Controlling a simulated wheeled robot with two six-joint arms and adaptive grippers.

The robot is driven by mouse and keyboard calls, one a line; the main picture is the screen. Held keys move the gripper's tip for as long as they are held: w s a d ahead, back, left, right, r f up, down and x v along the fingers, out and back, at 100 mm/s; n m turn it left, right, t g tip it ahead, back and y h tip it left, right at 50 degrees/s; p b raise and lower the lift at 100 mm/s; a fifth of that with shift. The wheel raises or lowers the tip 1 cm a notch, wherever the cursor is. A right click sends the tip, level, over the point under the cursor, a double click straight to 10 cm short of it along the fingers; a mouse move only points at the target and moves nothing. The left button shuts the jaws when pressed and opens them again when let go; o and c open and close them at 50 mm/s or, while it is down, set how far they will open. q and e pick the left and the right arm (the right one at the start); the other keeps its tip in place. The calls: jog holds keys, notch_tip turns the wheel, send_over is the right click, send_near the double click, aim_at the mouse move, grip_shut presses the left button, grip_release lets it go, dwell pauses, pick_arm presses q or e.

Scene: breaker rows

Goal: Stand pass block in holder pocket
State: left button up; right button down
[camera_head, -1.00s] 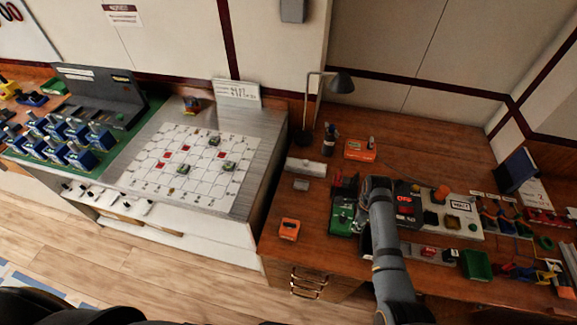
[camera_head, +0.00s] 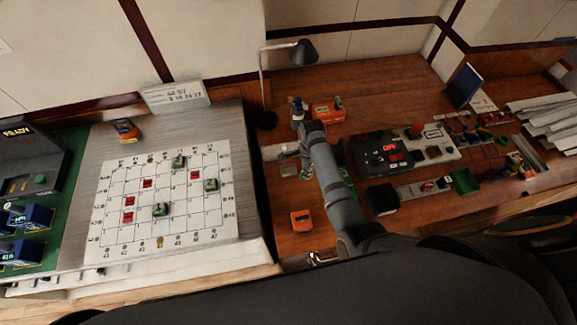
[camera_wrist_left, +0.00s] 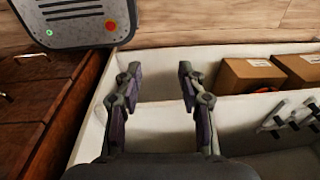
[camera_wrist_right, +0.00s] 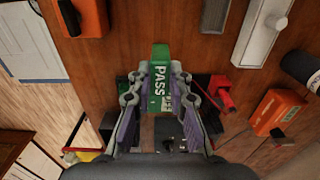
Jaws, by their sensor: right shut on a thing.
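In the head view my right arm comes up over the brown desk and hides most of the gripper and block. A pale bar with a grey knob (camera_wrist_right: 262,28) stands apart from the block at the upper right of the right wrist view. I cannot tell which thing is the holder pocket. My left gripper (camera_wrist_left: 150,82) is open and empty in the left wrist view.
Near my right arm are an orange box (camera_head: 302,220), another orange item (camera_head: 328,114), a lamp (camera_head: 300,52) and a dark device (camera_head: 385,150). A grid board (camera_head: 150,200) lies on the left bench. Cardboard boxes (camera_wrist_left: 250,74) sit in a pale bin below my left gripper.

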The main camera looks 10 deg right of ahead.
jog(key=w+a+f+b, duration=0.1)
jog(key=w+f+b, duration=0.1)
jog(key=b, duration=0.3)
jog(key=w+a+f+b, duration=0.1)
jog(key=w+f+b, duration=0.2)
jog(key=w+b, duration=0.1)
jog(key=w+a+f+b, duration=0.2)
jog(key=w+f+b, duration=0.1)
jog(key=b, duration=0.3)
jog(key=shift+w+f, duration=0.2)
jog(key=shift+w, duration=0.05)
jog(key=shift+w+b, duration=0.15)
jog(key=shift+b, duration=0.15)
pick_arm(q)
notch_tip(320, 180, down, 16)
jog(key=w+a, duration=0.1)
jog(key=shift+w, duration=0.2)
pick_arm(e)
jog(key=shift+a+r, duration=0.1)
pick_arm(q)
jog(key=shift+a, duration=0.1)
